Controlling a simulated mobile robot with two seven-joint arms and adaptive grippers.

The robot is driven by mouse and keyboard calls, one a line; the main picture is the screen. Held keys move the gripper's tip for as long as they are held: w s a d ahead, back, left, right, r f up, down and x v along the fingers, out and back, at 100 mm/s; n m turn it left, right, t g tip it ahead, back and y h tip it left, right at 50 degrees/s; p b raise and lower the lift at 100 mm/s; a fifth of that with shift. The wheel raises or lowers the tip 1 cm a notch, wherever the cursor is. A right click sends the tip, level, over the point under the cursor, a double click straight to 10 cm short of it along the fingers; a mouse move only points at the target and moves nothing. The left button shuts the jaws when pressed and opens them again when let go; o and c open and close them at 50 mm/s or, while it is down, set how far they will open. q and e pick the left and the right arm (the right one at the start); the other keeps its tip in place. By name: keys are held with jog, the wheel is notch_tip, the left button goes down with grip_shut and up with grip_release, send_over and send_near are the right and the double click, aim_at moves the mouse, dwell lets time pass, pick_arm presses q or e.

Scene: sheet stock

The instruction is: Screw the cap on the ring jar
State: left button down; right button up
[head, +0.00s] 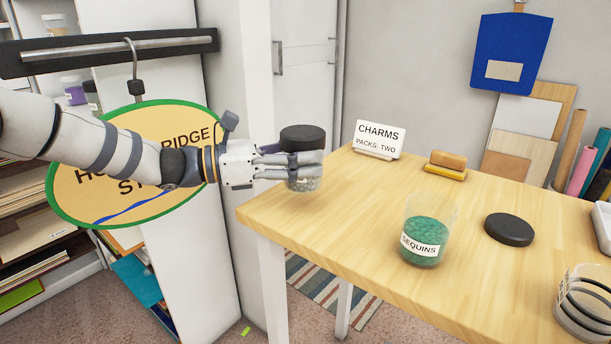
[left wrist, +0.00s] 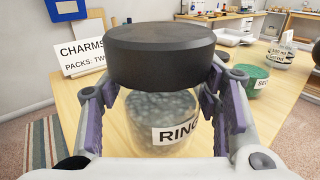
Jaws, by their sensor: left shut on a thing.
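The ring jar (left wrist: 160,118) is clear, with grey contents and a label reading "RING". It also shows in the head view (head: 304,185), near the left edge of the table. A black cap (left wrist: 160,52) sits level on its mouth; I cannot tell whether it is tightened. The cap shows above the fingers in the head view (head: 302,138). The fingers show on both sides in the left wrist view (left wrist: 163,100). My right gripper is not in view.
An open sequins jar (head: 427,240) stands on the wooden table (head: 350,230), with a loose black cap (head: 509,229) to its right. A charms sign (head: 380,137) and brown blocks (head: 447,163) stand behind.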

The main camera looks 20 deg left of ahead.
pick_arm(q)
jog(key=shift+r, duration=0.2)
jog(key=shift+w+d+f+b, duration=0.1)
jog(key=shift+w+f+b, duration=0.1)
jog(key=shift+f, duration=0.8)
jog(key=shift+w+f+b, duration=0.1)
jog(key=shift+w+f, duration=0.1)
jog(key=shift+f, duration=0.8)
jog(key=shift+f, duration=0.15)
jog(key=c, duration=0.6)
grip_release()
jog(key=shift+f, duration=0.1)
jog(key=shift+o, duration=0.2)
